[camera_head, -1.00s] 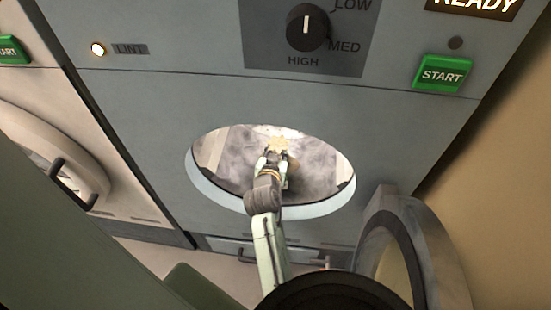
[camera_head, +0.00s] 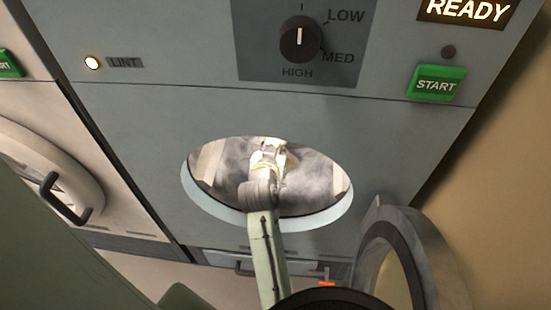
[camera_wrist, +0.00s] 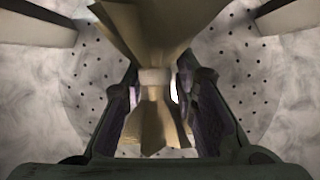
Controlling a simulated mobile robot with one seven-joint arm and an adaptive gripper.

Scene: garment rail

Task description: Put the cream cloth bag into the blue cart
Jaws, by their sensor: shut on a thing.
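The cream cloth bag (camera_wrist: 150,28) shows large in the wrist view, inside the dryer drum. Its neck is tied with a pale band, and its flared end (camera_wrist: 152,128) hangs between my fingers. My gripper (camera_wrist: 157,82) is shut on the bag at the neck. In the head view my gripper (camera_head: 270,160) is inside the round opening of the dryer, and the bag is only a small pale patch there. The blue cart is in neither view.
The dryer (camera_head: 150,115) has a round opening with a pale rim (camera_head: 205,205) close around my arm. Its open door (camera_head: 435,250) stands at the right. The perforated drum back (camera_wrist: 235,75) and drum vanes (camera_wrist: 290,15) surround the bag. Another dryer (camera_head: 70,150) stands at left.

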